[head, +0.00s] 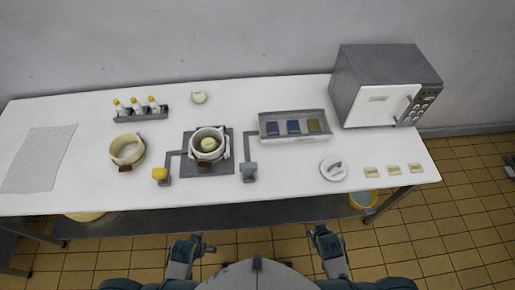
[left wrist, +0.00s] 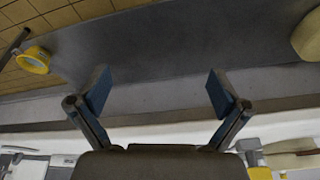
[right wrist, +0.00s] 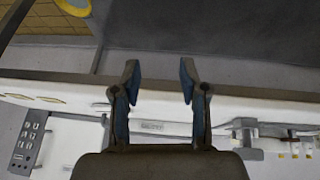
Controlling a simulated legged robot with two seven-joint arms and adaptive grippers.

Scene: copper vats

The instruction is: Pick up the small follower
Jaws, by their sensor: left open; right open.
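No part is labelled as the small follower. Another round cream piece (head: 208,144) sits inside the pale pot (head: 194,146) on a dark grey plate (head: 185,168). I cannot tell which one is the follower. My left gripper (head: 203,243) is open and empty, in front of the table's front edge; its spread fingers show in the left wrist view (left wrist: 158,85). My right gripper (head: 318,230) is open and empty there too, and also shows in the right wrist view (right wrist: 159,75).
A second pale pot (head: 116,155), a bottle rack (head: 140,117), a yellow knob (head: 160,174), a grey block (head: 249,172), a tray (head: 290,138), a white lid (head: 333,169) and a microwave (head: 375,88) stand on the table. The left part holds a grey mat (head: 40,158).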

